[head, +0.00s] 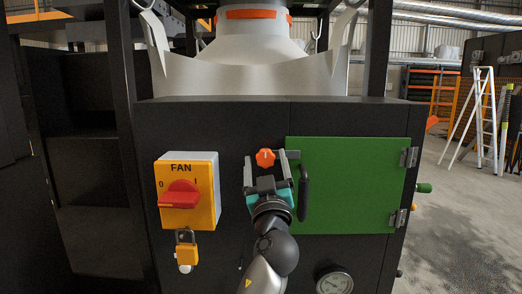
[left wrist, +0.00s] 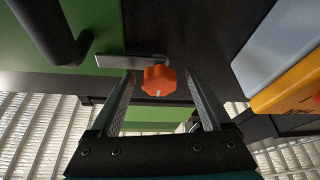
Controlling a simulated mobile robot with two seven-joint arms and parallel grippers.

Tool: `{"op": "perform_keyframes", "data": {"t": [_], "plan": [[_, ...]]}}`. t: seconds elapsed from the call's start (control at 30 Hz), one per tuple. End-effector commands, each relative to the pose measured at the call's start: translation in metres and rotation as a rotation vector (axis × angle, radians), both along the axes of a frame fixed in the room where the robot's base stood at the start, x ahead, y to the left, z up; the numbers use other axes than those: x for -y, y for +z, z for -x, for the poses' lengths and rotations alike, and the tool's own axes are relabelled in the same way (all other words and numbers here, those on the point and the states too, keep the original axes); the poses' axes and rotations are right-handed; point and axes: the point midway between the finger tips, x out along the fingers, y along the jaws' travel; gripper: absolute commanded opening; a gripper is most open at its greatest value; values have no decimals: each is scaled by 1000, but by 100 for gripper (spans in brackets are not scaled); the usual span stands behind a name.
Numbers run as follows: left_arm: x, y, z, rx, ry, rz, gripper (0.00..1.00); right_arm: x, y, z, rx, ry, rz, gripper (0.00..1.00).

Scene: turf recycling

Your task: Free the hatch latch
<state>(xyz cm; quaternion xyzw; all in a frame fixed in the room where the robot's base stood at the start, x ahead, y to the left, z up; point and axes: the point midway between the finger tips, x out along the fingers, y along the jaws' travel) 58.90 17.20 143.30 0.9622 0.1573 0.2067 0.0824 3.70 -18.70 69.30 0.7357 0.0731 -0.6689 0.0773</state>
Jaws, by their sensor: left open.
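The green hatch (head: 350,185) is closed in the black cabinet front. Its latch is an orange lobed knob (head: 265,158) with a grey bar (head: 292,154) that reaches sideways across the hatch's edge. The left wrist view shows the knob (left wrist: 158,80) and the bar (left wrist: 130,61), level and overlapping the green panel. My left gripper (head: 265,168) is open and points at the knob. The knob shows between its two fingertips, with a gap on each side; I cannot tell how deep the fingers reach. My right gripper is not in view.
A black hatch handle (head: 304,194) stands out just right of my left gripper. A yellow fan switch box (head: 204,185) with a red knob and padlock is to the left. A gauge (head: 334,282) sits below the hatch. Hinges (head: 409,157) are on the hatch's right edge.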

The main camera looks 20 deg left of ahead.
Motion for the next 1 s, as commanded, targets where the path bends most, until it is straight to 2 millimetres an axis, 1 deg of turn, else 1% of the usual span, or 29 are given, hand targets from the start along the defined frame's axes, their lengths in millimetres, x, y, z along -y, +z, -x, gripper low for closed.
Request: {"op": "perform_keyframes", "data": {"t": [0.1,0.4,1.0], "plan": [[2,2,0,-1,0,0,82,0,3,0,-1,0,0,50],[2,2,1,-1,1,0,82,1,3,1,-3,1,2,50],[2,2,1,1,1,-1,14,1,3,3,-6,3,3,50]]}}
